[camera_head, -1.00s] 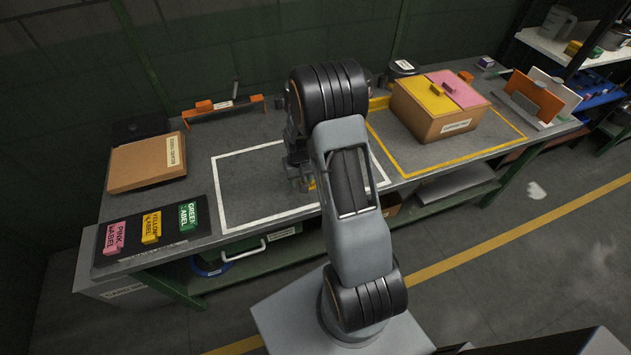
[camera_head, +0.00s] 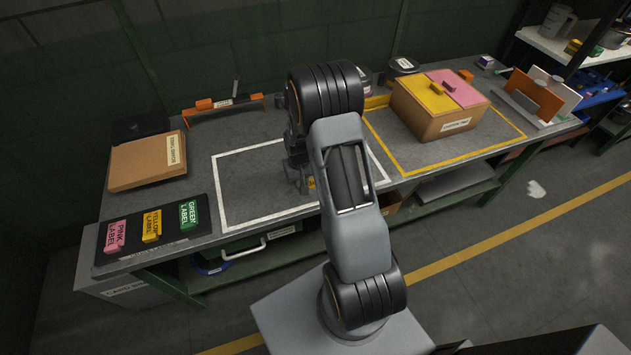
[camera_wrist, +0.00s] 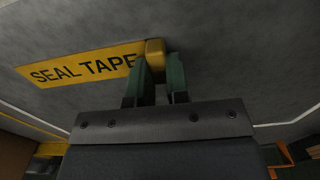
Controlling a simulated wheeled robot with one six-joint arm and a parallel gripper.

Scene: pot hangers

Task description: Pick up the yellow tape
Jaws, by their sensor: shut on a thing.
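The yellow tape (camera_wrist: 80,65) is a flat yellow strip with black "SEAL TAPE" lettering and a raised yellow grip block (camera_wrist: 155,46) at its right end in the wrist view. My gripper (camera_wrist: 160,70) has its two green fingers shut on this block. In the head view only a small yellow bit of the tape (camera_head: 311,183) shows beside my gripper (camera_head: 299,180); my arm hides the rest. The tape is inside the white-outlined area (camera_head: 221,203) of the bench. I cannot tell whether it touches the bench top.
A cardboard box (camera_head: 427,120) with yellow and pink lids stands right, inside a yellow outline. A flat brown box (camera_head: 148,162) lies left. A black tray (camera_head: 180,241) holds pink, yellow and green labels at front left. The left half of the white-outlined area is clear.

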